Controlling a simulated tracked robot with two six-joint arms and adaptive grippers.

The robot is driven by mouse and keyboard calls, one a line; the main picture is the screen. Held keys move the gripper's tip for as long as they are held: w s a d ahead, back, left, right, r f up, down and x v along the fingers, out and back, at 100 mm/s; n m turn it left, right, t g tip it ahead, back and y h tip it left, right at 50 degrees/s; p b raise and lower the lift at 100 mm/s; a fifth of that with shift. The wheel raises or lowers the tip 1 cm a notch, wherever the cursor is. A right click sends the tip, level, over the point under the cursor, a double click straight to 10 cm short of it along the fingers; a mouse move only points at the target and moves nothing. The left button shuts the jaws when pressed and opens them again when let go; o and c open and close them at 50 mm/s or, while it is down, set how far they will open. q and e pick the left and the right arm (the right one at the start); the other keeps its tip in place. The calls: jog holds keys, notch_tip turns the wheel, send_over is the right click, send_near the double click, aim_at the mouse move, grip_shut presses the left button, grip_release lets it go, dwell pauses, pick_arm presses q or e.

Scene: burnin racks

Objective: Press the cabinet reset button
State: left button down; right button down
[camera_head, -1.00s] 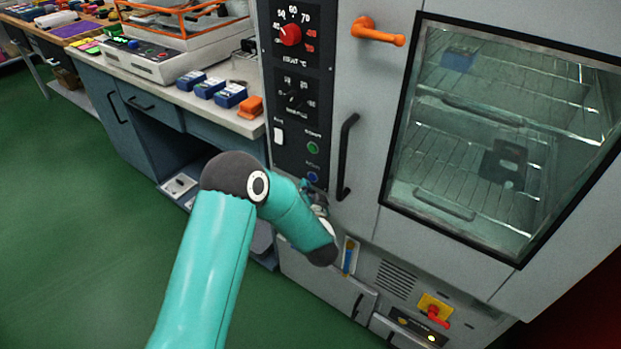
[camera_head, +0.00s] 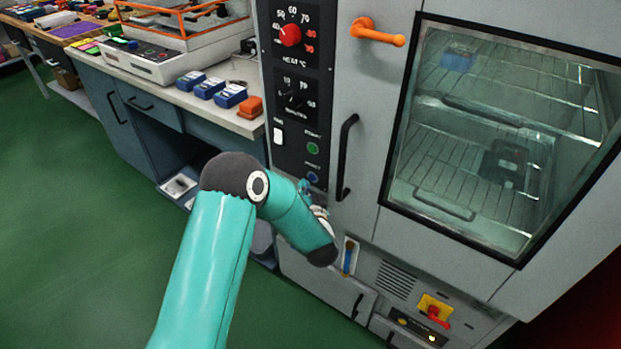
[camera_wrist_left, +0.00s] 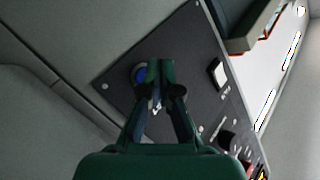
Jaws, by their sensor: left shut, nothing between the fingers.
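The cabinet's dark control panel (camera_head: 290,110) carries a blue button (camera_head: 312,177) low down, with a small label above it that reads like RESET. A green button (camera_head: 313,149) sits above it. In the left wrist view the blue button (camera_wrist_left: 139,74) shows just left of my left gripper's fingertips (camera_wrist_left: 160,68), which partly overlap it. The fingers are shut and empty. I cannot tell whether they touch the panel. In the head view my left gripper (camera_head: 305,187) is mostly hidden by its own arm, just below the blue button. My right gripper is out of view.
A black door handle (camera_head: 346,157) stands out close to the right of the buttons. A white rocker switch (camera_head: 278,136) is on the panel's left. An orange latch (camera_head: 377,32) and a red-handled switch (camera_head: 435,311) are farther off. A workbench (camera_head: 150,80) adjoins on the left.

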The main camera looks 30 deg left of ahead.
pick_arm(q)
jog(key=shift+w, duration=0.1)
jog(key=shift+w, duration=0.3)
jog(key=shift+w+d, duration=0.1)
jog(key=shift+w, duration=0.3)
dwell(1.0)
jog(key=shift+s, duration=0.1)
jog(key=shift+s+r, duration=0.1)
jog(key=shift+s, duration=0.65)
jog(key=shift+s+a+b, duration=0.15)
jog(key=shift+s+b, duration=0.15)
jog(key=shift+s, duration=0.95)
jog(key=shift+s+a+b, duration=0.15)
jog(key=shift+s+b, duration=0.15)
jog(key=shift+s, duration=0.95)
